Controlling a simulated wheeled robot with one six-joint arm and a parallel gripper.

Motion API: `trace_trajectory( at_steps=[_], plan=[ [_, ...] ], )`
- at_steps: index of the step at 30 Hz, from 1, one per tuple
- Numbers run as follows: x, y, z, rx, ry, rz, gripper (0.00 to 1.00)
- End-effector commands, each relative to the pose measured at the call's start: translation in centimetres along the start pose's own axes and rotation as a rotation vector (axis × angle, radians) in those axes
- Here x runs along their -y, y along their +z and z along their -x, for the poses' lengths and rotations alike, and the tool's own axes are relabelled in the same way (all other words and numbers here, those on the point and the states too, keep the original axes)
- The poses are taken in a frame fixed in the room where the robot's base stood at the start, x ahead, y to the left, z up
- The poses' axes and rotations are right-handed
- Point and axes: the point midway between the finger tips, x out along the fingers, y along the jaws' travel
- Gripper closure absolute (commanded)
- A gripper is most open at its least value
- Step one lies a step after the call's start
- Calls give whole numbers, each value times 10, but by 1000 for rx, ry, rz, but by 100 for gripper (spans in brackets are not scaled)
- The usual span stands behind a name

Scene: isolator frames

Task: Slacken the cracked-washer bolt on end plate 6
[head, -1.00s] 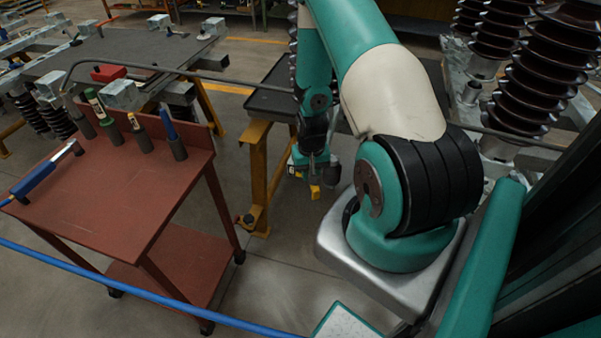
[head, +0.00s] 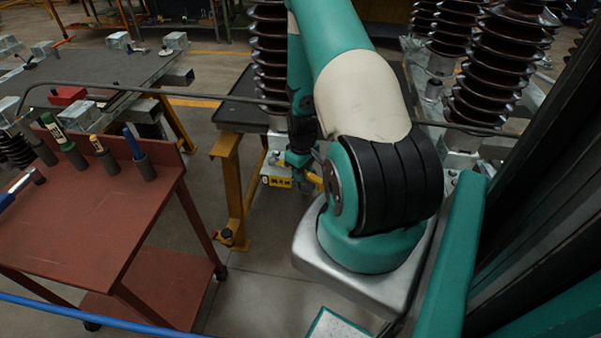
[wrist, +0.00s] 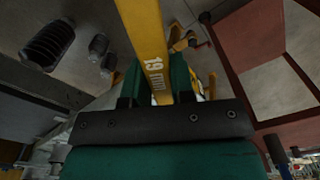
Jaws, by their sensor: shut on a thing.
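My gripper (wrist: 157,78) is shut on a yellow spanner (wrist: 152,40) marked "19 mm". The spanner runs up out of the wrist view between the two green fingers. In the head view my gripper is small and partly hidden by my arm, beside the yellow trestle. A small yellow piece with dark marks (head: 276,180) shows there; I cannot tell whether it belongs to the spanner, the gripper or the place behind. The cracked-washer bolt and end plate 6 cannot be made out in either view.
A red tool trolley (head: 85,220) with upright holders stands at left. A yellow trestle (head: 230,185) carries a dark tabletop (head: 238,112). Brown ribbed insulators (head: 490,75) rise behind my arm. A grey bar (head: 190,92) crosses the scene. Floor between trolley and trestle is clear.

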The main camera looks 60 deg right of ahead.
Motion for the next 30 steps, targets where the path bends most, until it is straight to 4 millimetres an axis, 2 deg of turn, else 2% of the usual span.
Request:
trace_trajectory(
  at_steps=[5,27,30],
  plan=[
    [0,0,8,-1,1,0,100],
    [0,-1,69,0,0,-1,100],
    [0,0,71,0,0,-1,100]
  ],
)
